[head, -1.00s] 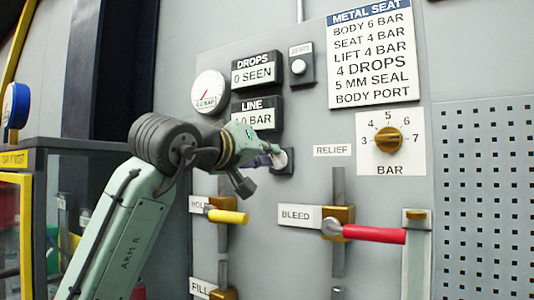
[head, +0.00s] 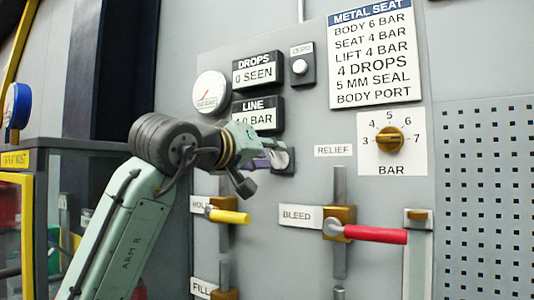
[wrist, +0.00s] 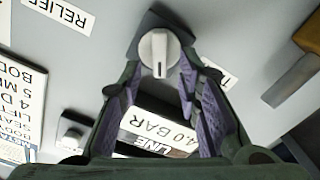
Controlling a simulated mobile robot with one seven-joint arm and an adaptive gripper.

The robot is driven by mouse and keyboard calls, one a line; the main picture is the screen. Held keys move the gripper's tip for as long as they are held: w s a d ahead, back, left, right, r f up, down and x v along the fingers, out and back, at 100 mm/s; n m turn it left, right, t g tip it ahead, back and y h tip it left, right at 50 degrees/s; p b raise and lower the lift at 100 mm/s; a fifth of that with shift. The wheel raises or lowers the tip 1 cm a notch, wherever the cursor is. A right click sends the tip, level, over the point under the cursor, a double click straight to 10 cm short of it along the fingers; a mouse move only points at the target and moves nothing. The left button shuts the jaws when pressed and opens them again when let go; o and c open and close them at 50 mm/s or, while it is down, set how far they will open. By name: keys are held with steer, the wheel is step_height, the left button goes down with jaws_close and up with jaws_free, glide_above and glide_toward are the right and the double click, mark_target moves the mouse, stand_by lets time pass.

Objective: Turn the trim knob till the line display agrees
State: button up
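The trim knob (wrist: 158,52) is a round pale grey knob on a dark square plate, just beyond my fingertips in the wrist view. In the head view the knob (head: 283,159) is partly hidden by my gripper (head: 268,158). My gripper (wrist: 160,75) is open, with its purple-padded fingers spread to either side of the knob's near edge. They do not look closed on it. The line display (wrist: 160,128) reads 4.0 BAR, upside down in the wrist view; it also shows in the head view (head: 257,115). The METAL SEAT card (head: 374,55) lists seat 4 bar.
The red bleed lever (head: 375,234) and yellow hold lever (head: 229,216) lie below the knob. A relief dial (head: 389,140) is at right. The drops display (head: 257,72), a round gauge (head: 211,93) and a small button (head: 299,66) are above.

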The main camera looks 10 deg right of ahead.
steer(key=v, duration=1.2)
